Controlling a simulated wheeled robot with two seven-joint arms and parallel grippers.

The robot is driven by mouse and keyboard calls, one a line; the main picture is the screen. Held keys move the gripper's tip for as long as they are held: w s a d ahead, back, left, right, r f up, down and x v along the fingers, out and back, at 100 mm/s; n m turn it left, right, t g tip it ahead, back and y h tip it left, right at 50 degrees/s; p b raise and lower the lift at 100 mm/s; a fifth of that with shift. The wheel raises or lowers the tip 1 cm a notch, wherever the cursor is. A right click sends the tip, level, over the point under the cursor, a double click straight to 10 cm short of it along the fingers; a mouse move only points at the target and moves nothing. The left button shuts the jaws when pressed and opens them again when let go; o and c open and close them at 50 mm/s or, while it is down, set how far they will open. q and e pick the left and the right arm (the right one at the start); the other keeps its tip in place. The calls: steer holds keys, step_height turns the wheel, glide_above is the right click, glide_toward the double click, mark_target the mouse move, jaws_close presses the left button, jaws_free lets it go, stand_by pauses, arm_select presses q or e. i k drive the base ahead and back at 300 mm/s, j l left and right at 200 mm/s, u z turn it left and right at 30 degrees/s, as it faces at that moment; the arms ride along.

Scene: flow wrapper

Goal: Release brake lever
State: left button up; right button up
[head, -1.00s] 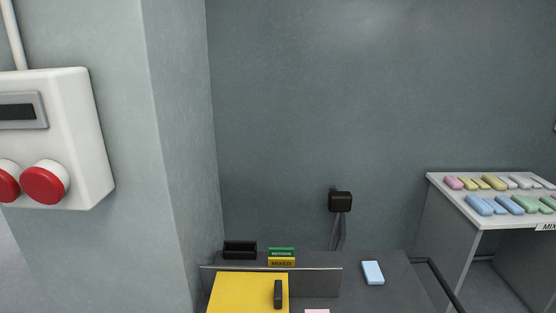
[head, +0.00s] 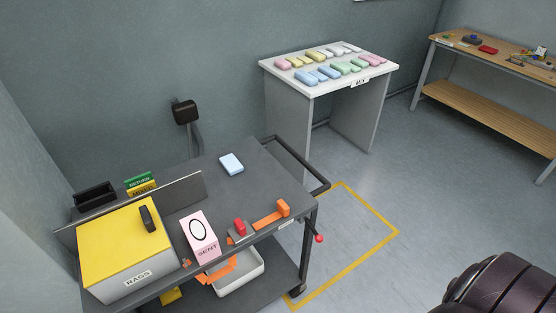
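A dark cart (head: 265,186) stands against the wall. A small lever with a red ball end (head: 319,238) sticks out at its front right corner by the leg; it may be the brake lever, though its base is too small to make out. On the cart's front edge lie a red-topped piece (head: 240,228) on a grey base and an orange handle-like piece (head: 270,215). Neither of my grippers is in view. Part of my own dark arm shows at the lower right, well apart from the cart.
The cart holds a yellow-lidded box (head: 115,240), a pink SENT box (head: 200,236) and a light blue block (head: 231,163). A white bin (head: 245,275) sits on its lower shelf. A white table (head: 330,85) and a wooden bench (head: 500,55) stand behind. Yellow-taped floor (head: 345,235) right of the cart is clear.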

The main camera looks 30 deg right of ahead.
mark_target(319, 238)
steer(key=z, duration=1.25)
